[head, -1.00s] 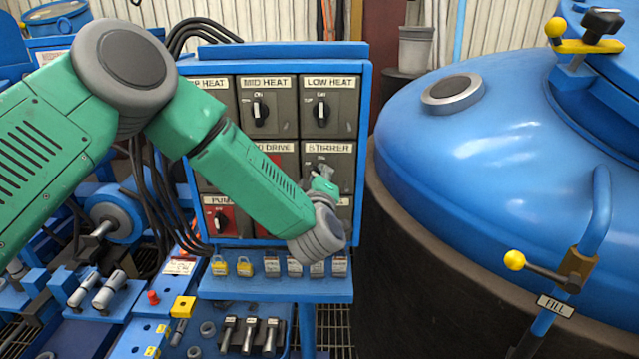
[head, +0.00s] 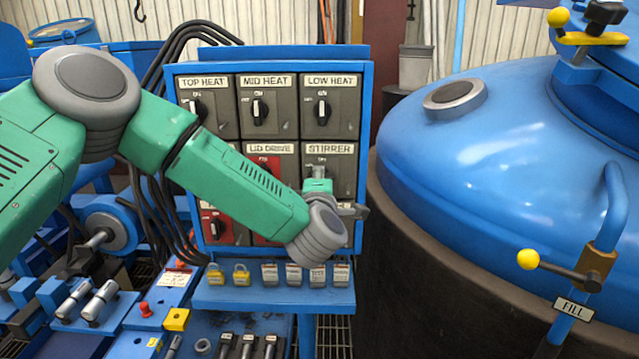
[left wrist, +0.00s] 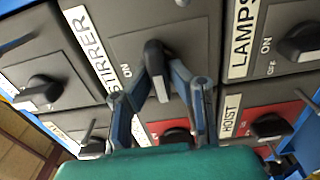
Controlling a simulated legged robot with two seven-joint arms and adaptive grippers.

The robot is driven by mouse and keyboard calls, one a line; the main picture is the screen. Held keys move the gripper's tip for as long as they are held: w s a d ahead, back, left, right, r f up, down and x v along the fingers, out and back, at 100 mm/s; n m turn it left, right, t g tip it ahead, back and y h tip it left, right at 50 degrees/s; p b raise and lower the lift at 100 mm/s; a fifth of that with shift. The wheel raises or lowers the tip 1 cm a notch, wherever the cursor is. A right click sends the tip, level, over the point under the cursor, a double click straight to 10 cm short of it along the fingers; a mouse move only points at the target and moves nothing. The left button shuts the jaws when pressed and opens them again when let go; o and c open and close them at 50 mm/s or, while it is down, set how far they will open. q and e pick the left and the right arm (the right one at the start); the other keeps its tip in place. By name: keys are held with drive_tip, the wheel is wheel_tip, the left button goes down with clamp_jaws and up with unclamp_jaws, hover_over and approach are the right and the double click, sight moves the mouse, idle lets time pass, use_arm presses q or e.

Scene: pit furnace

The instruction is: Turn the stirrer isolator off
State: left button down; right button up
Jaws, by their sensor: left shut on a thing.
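The stirrer isolator (head: 343,164) is a dark grey unit labelled STIRRER in the panel's middle row at the right. My left gripper (head: 320,172) is in front of it and hides most of its knob. In the left wrist view, the black knob (left wrist: 154,58) stands between the two fingers of my left gripper (left wrist: 164,78), which is shut on it. The knob's white-marked end points to the bottom of that picture, not at the ON mark on its left. It lies about a quarter turn from the neighbouring heat knob (left wrist: 40,92). My right gripper is not in view.
Other isolators surround it, including LOW HEAT (head: 330,108), LID DRIVE (head: 262,160) and, in the wrist view, LAMPS (left wrist: 285,45) and HOIST (left wrist: 262,125). A shelf (head: 240,297) with padlocks and tags is below. The blue furnace lid (head: 470,140) stands close on the right.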

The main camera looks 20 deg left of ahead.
use_arm(q)
drive_tip(key=shift+f, duration=0.25)
drive_tip(key=c, duration=1.5)
unclamp_jaws()
drive_tip(key=shift+c, duration=0.2)
drive_tip(key=shift+w, duration=0.15)
drive_tip(key=shift+r, duration=0.1)
drive_tip(key=v, duration=1.2)
